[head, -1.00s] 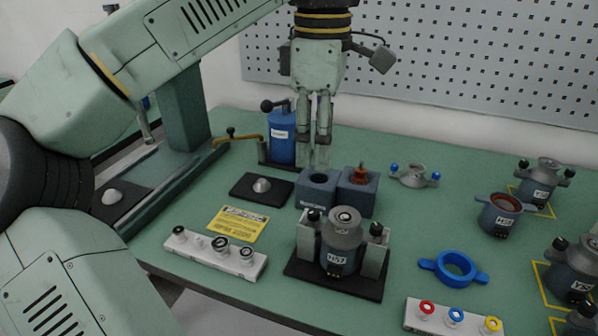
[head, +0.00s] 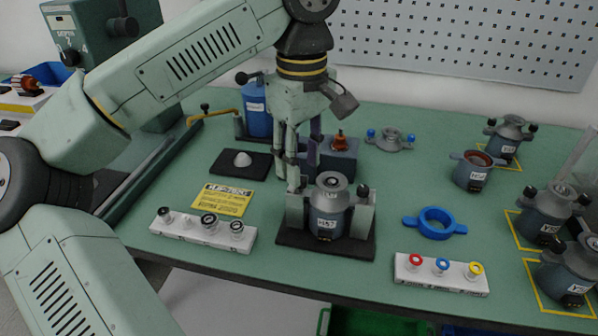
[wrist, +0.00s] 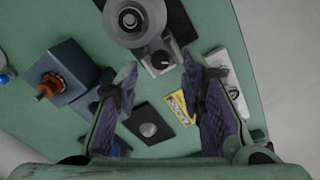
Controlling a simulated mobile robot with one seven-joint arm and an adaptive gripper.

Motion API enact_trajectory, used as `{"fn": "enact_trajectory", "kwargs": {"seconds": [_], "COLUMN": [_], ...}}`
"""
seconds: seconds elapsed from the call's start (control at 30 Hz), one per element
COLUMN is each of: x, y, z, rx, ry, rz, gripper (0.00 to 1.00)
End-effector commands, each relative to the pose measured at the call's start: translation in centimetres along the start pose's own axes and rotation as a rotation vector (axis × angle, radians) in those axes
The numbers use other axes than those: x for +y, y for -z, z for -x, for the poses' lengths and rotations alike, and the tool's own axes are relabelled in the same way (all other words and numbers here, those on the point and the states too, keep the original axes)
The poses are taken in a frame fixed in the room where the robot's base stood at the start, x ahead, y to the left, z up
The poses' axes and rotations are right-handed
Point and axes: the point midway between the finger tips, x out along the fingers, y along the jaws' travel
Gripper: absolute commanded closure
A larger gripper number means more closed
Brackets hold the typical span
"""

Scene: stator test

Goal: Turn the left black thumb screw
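The grey motor housing (head: 328,207) stands upright in a fixture on a black base plate (head: 300,240). It also shows at the top of the wrist view (wrist: 135,18). The right black thumb screw (head: 362,190) is in plain sight on its post. The left black thumb screw (wrist: 160,59) shows in the wrist view as a dark knob with a pale mark, between the fingertips in the picture. My gripper fingers mostly hide it in the head view. My gripper (head: 296,183) is open and points down over the left post. It also shows in the wrist view (wrist: 160,72); contact is not visible.
Grey blocks, one with a copper-coloured part (head: 340,142), stand close behind the gripper. A black pad (head: 240,163), a yellow label (head: 222,200) and a white knob strip (head: 203,232) lie left. A blue ring (head: 434,223) lies right.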

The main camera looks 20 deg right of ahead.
Motion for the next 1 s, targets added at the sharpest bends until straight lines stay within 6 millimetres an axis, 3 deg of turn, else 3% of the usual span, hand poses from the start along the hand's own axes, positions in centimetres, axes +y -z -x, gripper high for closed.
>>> {"fn": "enact_trajectory", "kwargs": {"seconds": [0.23, 0.57, 1.0], "x": [0.0, 0.0, 0.0], "y": [0.0, 0.0, 0.0], "z": [-2.8, -3.2, -3.1], "rx": [-0.001, -0.001, 0.0], "ry": [0.0, -0.001, -0.001], "rz": [-0.001, 0.0, 0.0], "gripper": [0.64, 0.64, 0.92]}}
